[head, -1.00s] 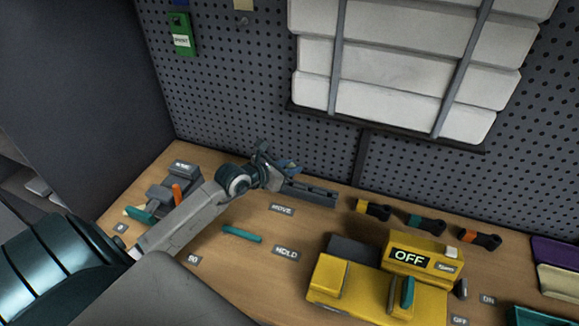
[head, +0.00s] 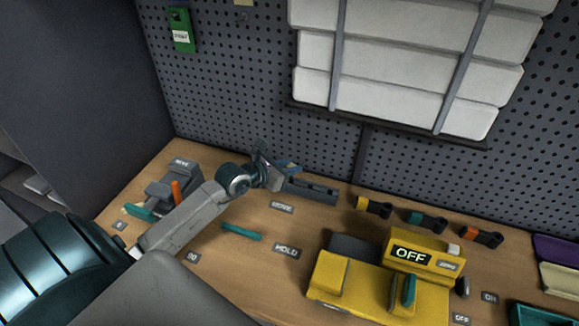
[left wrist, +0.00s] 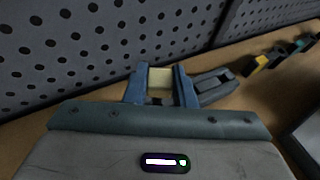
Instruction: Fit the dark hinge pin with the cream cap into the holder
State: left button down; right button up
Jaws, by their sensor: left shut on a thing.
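My left gripper (head: 284,167) is at the back of the bench by the pegboard. In the left wrist view its two blue fingers (left wrist: 160,84) are shut on the cream cap (left wrist: 160,77) of the hinge pin. The dark part of the pin is mostly hidden by the gripper. A dark grey slotted block (head: 313,192), which looks like the holder, lies on the bench just right of the gripper. It also shows in the left wrist view (left wrist: 217,88), right of the fingers. I cannot tell whether the pin touches it. My right gripper is not in view.
A yellow machine with an OFF display (head: 410,255) stands at the front right. Dark pieces with yellow, teal and orange ends (head: 428,222) lie behind it. A teal rod (head: 241,232) lies near the HOLD label (head: 286,250). A grey fixture with an orange lever (head: 176,190) stands left.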

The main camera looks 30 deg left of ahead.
pick_arm(q)
jog(key=shift+f+b, duration=0.85)
jog(key=shift+f, duration=0.45)
jog(key=c, duration=1.1)
grip_release()
jog(key=shift+s+a+r, duration=0.2)
jog(key=shift+s, duration=0.4)
jog(key=p+v, duration=0.2)
jog(key=v, duration=0.7)
jog(key=shift+s+r, duration=0.2)
jog(key=shift+r, duration=0.05)
